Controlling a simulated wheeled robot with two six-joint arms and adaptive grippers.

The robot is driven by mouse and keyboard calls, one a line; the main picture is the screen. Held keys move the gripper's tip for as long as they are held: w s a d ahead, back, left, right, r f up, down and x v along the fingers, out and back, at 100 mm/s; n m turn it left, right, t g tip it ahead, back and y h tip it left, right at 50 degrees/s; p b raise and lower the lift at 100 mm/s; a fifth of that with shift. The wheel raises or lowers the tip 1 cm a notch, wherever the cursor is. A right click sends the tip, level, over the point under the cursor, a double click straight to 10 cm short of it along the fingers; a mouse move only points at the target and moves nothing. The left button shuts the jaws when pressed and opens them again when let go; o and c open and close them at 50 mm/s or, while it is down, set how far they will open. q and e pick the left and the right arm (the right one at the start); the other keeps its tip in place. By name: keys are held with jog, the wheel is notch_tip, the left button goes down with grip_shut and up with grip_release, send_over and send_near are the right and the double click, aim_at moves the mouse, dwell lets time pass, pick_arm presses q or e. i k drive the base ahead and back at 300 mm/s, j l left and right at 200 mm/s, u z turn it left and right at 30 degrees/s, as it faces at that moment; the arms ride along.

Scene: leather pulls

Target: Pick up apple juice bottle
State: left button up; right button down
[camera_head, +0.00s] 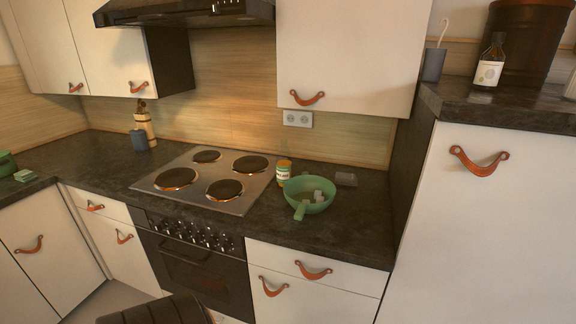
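A dark bottle with a white label (490,62) stands upright on the raised dark counter at the upper right. It is the only bottle shape I make out clearly, but its label is too small to read, so I cannot tell for sure that it is the apple juice. It stands in front of a large dark brown container and apart from the counter's front edge. Neither of my grippers is in view.
A grey cup (433,64) stands left of the bottle, and a brown container (528,40) behind it. Below, a green pan (311,186) holding pale cubes, a small jar (284,171) and a four-plate hob (180,195) occupy the lower counter (350,232).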

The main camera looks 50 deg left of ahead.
aim_at(283, 157)
jog(key=j+u, duration=0.15)
jog(key=u, duration=1.45)
jog(key=j+z, duration=0.1)
